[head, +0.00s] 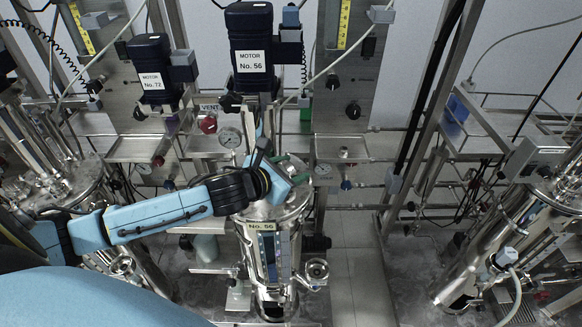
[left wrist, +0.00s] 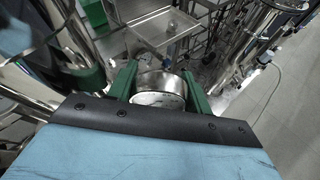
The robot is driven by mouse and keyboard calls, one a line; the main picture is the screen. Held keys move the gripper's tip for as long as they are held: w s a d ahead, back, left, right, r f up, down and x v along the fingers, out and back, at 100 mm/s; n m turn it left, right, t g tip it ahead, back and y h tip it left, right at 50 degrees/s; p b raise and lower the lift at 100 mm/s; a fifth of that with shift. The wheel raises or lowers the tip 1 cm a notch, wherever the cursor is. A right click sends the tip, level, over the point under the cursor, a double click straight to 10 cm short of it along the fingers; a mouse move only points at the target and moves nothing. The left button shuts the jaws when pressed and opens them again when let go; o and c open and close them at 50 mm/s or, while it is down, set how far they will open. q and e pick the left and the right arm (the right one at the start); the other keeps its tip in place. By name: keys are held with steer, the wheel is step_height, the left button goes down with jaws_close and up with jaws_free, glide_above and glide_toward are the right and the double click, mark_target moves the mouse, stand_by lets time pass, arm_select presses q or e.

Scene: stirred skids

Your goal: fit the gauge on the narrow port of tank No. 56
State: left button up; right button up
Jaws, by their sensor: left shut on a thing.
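My left gripper (head: 293,166) reaches in from the left over the lid of tank No. 56 (head: 270,208), whose label shows on its front. In the left wrist view my left gripper's green fingers (left wrist: 157,82) are shut on the gauge (left wrist: 158,99), a round metal case with a pale face, held between them. In the head view the held gauge is hard to make out behind the gripper. The gripper and forearm hide part of the lid, and I cannot tell the narrow port there. My right gripper is not in view.
The No. 56 motor (head: 250,58) stands above and behind the tank. A metal tray (head: 342,149) is behind right. The No. 72 motor (head: 153,70) is at left, another tank (head: 498,240) at right. Floor shows between.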

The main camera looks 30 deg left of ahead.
arm_select(q)
steer(key=shift+f, duration=0.35)
stand_by(1.1)
steer(key=o, duration=1.1)
steer(key=shift+d, duration=0.1)
steer(key=shift+w+a+r, duration=0.1)
steer(key=shift+a+r, duration=0.05)
steer(key=shift+a, duration=0.1)
